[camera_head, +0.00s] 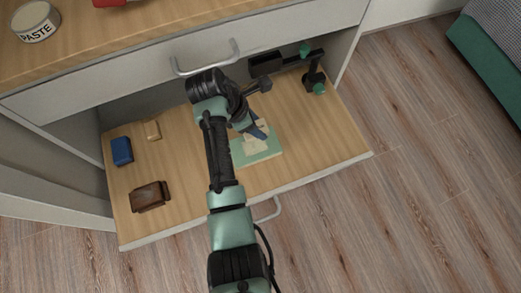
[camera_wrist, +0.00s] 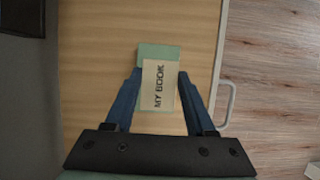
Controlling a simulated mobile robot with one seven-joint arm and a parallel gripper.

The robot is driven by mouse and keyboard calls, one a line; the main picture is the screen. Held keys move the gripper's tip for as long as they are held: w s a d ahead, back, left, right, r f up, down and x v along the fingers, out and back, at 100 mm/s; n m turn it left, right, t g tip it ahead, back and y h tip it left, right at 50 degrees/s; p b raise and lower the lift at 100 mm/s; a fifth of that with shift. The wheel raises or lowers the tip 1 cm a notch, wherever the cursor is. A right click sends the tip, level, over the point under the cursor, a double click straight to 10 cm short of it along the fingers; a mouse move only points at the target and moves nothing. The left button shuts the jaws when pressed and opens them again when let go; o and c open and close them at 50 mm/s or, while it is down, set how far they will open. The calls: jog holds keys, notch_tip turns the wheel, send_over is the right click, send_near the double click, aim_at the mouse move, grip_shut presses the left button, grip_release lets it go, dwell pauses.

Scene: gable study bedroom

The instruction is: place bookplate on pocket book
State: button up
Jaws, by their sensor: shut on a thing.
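The bookplate (camera_wrist: 160,86) is a cream card marked "MY BOOK". It also shows pale in the head view (camera_head: 262,146), partly hidden by my gripper. The pocket book is a flat green book (camera_head: 270,154) lying in the open drawer; in the wrist view its green edge (camera_wrist: 158,51) shows beyond the card. My gripper (camera_wrist: 160,78) is shut on the bookplate, with a blue finger at each side edge. The card lies over the book as seen from the wrist; I cannot tell whether they touch.
The open drawer (camera_head: 190,172) also holds a blue item (camera_head: 121,151), a small tan item (camera_head: 152,130) and a brown item (camera_head: 150,196) at left. A black and green object (camera_head: 314,75) stands at back right. The upper drawer's handle (camera_head: 207,60) is close to my arm.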

aim_at(260, 144)
jog(key=f+b, duration=0.6)
jog(key=f, duration=0.4)
jog(key=shift+a+f, duration=0.15)
jog(key=shift+a, duration=0.05)
jog(key=o, duration=1.3)
jog(key=shift+o, duration=0.2)
jog(key=p+v, duration=0.6)
jog(key=v, duration=0.6)
